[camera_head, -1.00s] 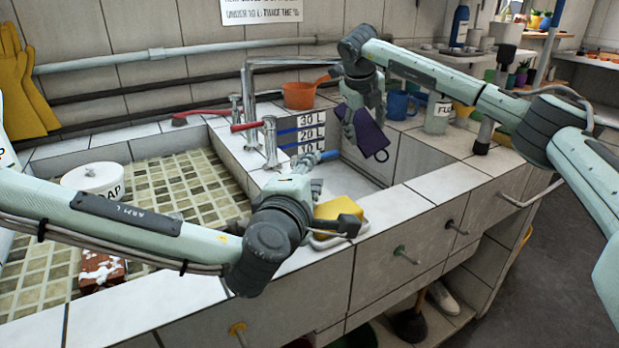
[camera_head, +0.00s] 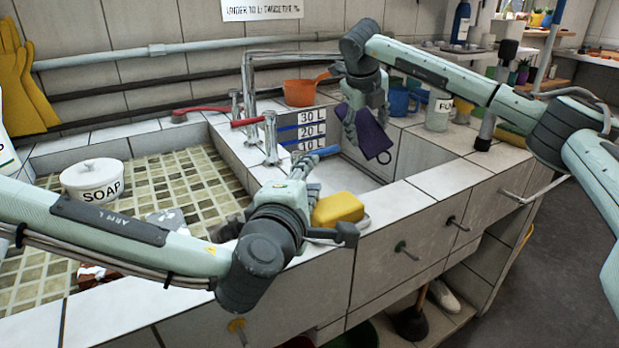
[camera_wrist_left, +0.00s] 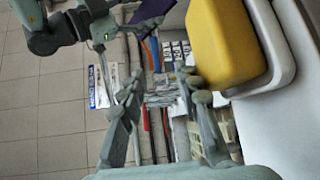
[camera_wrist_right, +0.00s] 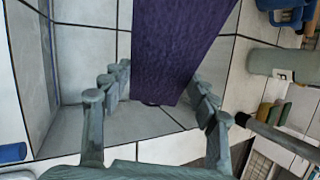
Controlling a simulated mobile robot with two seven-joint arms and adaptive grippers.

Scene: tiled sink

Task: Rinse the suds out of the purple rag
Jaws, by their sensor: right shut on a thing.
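The purple rag (camera_head: 373,138) hangs from my right gripper (camera_head: 357,118), which is shut on it above the right basin (camera_head: 352,180). The rag also fills the upper middle of the right wrist view (camera_wrist_right: 175,50); I see no clear suds on its visible side. My left gripper (camera_head: 300,172) is at the near-left edge of that basin, left of the yellow sponge. I cannot tell whether water stands in the basin.
A yellow sponge (camera_head: 338,208) sits in a white dish on the front ledge. Red-handled taps (camera_head: 268,135) stand on the divider. A soap pot (camera_head: 93,180) stands in the left tiled basin. An orange pan (camera_head: 300,92) and blue mug (camera_head: 399,101) are behind.

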